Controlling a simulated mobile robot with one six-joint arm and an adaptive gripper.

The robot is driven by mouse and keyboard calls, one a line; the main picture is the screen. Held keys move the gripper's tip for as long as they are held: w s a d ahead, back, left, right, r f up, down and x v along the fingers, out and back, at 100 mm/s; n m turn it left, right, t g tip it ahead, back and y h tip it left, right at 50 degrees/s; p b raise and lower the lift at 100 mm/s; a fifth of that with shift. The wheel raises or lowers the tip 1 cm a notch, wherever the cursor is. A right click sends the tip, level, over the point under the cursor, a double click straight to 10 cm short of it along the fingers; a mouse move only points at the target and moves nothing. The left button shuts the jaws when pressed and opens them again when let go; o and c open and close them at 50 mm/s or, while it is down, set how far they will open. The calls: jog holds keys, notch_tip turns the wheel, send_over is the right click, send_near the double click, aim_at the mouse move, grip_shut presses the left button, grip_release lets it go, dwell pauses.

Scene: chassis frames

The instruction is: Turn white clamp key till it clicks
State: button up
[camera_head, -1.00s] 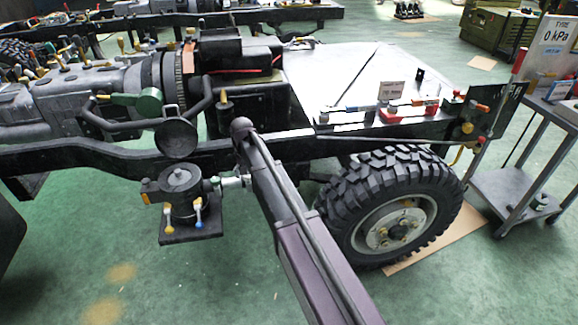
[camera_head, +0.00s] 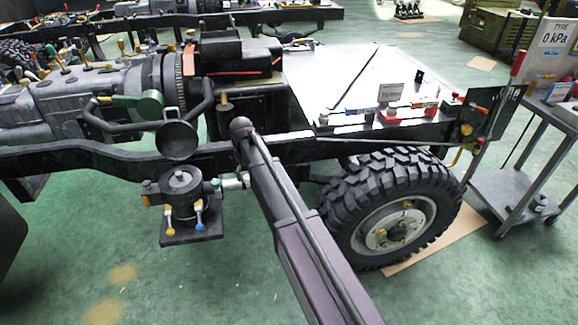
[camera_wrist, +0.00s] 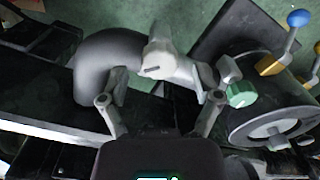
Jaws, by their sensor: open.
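The white clamp key (camera_wrist: 158,55) shows at the upper middle of the wrist view, a pale piece with a dark slot line, beside the end of a thick grey hose (camera_wrist: 105,58). A pale arm runs from it to the right, towards a green knob (camera_wrist: 241,94). My gripper (camera_wrist: 164,88) is open in the wrist view, one finger by the hose and the other by the pale arm. The key lies between and beyond the fingers; I cannot tell whether they touch anything. In the head view a pale coupling (camera_head: 235,182) sits beside my arm, and my fingers cannot be made out.
A round canister (camera_head: 181,190) with blue-tipped and yellow-tipped levers stands left of my arm; it shows at right in the wrist view (camera_wrist: 270,120). The chassis rail (camera_head: 100,157) runs across, with a tyre (camera_head: 390,210) at right. Open green floor (camera_head: 110,270) lies in front.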

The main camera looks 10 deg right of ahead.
aim_at(247, 177)
jog(key=shift+r+p, duration=6)
jog(key=shift+r, duration=0.35)
jog(key=s+d+r+m+p, duration=0.1)
jog(key=s+d, duration=0.4)
jog(key=s, duration=0.5)
jog(key=s+d+r+m+p, duration=0.2)
jog(key=s+d+r+p, duration=0.2)
jog(key=s, duration=0.7)
jog(key=shift+s+d, duration=0.15)
jog(key=shift+d, duration=0.35)
jog(key=s, duration=0.1)
jog(key=s+d+m, duration=0.1)
jog(key=s, duration=0.1)
jog(key=s+r+m+p, duration=0.1)
jog(key=shift+s+d+r, duration=0.1)
jog(key=shift+s+d, duration=0.05)
jog(key=shift+s, duration=0.1)
